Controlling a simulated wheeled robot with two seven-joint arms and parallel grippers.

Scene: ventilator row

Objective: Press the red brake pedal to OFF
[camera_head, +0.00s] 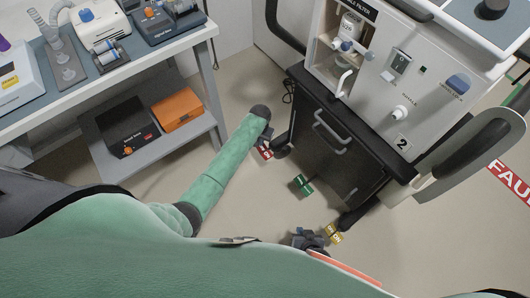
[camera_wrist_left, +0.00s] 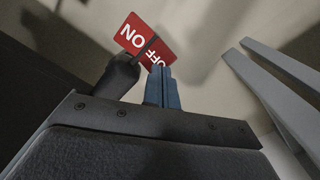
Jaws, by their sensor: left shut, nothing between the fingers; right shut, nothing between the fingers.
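The red brake pedal (camera_head: 265,154) is low by the floor at the left corner of the ventilator cart, partly hidden by my left gripper. In the left wrist view the red pedal (camera_wrist_left: 134,34) shows white ON and OFF lettering, with a dark line between the halves. My left gripper (camera_head: 266,138) is shut and empty, pointing down just above it. In the left wrist view the left fingertips (camera_wrist_left: 161,70) overlap the edge of the OFF half; I cannot tell whether they touch it. My right gripper (camera_head: 310,240) is shut and empty near the bottom middle.
A green pedal (camera_head: 302,185) and a yellow pedal (camera_head: 334,233) lie along the cart's lower side. The ventilator cart (camera_head: 340,150) stands close right of my left gripper. A shelved table (camera_head: 165,145) stands to the left. A dark caster (camera_wrist_left: 118,76) is beside the red pedal.

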